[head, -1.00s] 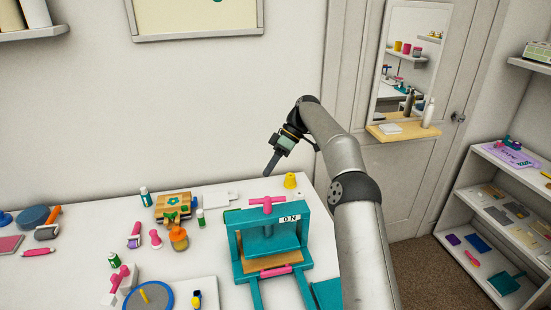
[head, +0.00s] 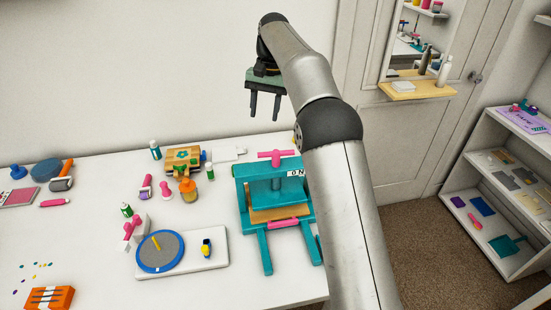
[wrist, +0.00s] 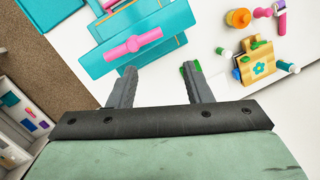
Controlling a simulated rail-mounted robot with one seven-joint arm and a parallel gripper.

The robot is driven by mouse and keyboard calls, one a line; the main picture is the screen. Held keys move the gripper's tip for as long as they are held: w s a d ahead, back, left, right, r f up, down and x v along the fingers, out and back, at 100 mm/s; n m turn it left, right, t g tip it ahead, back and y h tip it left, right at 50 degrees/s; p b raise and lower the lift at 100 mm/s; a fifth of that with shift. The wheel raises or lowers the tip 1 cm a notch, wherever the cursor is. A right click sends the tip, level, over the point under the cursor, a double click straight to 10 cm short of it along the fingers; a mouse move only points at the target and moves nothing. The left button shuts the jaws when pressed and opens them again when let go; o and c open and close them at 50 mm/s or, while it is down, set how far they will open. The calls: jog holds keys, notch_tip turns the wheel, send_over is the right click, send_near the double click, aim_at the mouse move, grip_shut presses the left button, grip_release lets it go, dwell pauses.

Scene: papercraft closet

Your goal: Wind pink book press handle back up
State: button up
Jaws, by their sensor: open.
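The teal book press (head: 249,188) stands near the right end of the white table. Its pink T-shaped handle (head: 277,155) sits on top of the frame, above a wooden board (head: 275,213) in the press. In the wrist view the pink handle (wrist: 133,45) lies across the teal top, just beyond my left finger as pictured. My gripper (head: 264,116) is open and empty, pointing down above and behind the press, with no contact visible. In the wrist view its two fingers (wrist: 160,82) are spread apart over the white table.
A wooden box with a flower (head: 183,160), an orange jar (head: 188,190) and small bottles stand left of the press. A blue turntable (head: 160,251) lies front left. A shelf unit (head: 505,180) stands right. The table between press and turntable is partly clear.

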aim_at(275, 151)
notch_tip(275, 151, up, 3)
jog(key=s+d+m+t+h+b, duration=0.1)
jog(key=s+d+m+t+h, duration=0.15)
jog(key=m, duration=0.75)
jog(key=shift+g+y, duration=0.45)
notch_tip(275, 151, down, 17)
jog(key=shift+s+d+f, duration=0.1)
jog(key=shift+s+f, duration=0.05)
grip_shut()
